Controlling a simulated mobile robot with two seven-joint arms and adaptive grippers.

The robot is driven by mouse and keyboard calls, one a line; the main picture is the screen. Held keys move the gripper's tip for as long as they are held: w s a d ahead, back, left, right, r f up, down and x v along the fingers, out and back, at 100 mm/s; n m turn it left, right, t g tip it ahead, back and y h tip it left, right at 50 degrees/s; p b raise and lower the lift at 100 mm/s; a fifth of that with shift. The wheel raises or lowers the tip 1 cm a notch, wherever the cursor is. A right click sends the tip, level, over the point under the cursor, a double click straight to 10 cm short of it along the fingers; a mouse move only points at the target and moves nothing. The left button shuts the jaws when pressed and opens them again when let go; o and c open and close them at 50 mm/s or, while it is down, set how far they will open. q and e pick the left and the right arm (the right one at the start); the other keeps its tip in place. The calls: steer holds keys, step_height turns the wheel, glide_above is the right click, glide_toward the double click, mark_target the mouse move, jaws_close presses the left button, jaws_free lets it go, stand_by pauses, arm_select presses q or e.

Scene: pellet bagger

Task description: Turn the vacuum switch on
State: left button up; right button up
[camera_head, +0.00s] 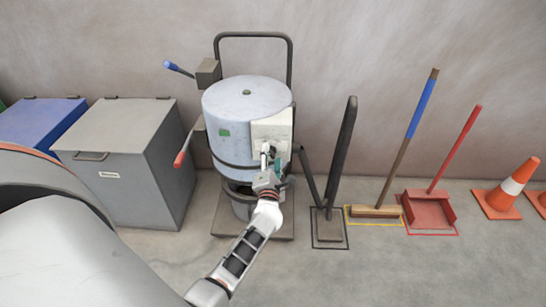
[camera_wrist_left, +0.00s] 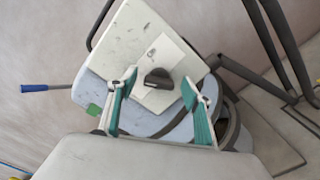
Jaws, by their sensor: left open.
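The vacuum (camera_head: 240,105) is a light blue drum on a wheeled frame against the wall. A pale panel (camera_head: 273,127) is on its front right side. In the left wrist view, the panel (camera_wrist_left: 130,40) carries a white plate with a dark rotary switch (camera_wrist_left: 157,78). My left gripper (camera_head: 272,153) is in front of the panel. In the left wrist view, its open fingers (camera_wrist_left: 160,84) appear on either side of the switch, with nothing visibly held. I cannot tell whether they touch it. The gripper hides the switch in the head view. My right gripper is not in view.
A lever with a blue grip (camera_head: 178,68) and one with a red grip (camera_head: 181,156) stick out left of the drum. A grey bin (camera_head: 128,165) stands to the left. A broom (camera_head: 376,211), red dustpan (camera_head: 432,208) and orange cone (camera_head: 508,190) are to the right.

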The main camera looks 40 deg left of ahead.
arm_select(q)
steer(key=shift+w+a, duration=0.15)
steer(key=shift+w, duration=0.05)
steer(key=c, duration=1.1)
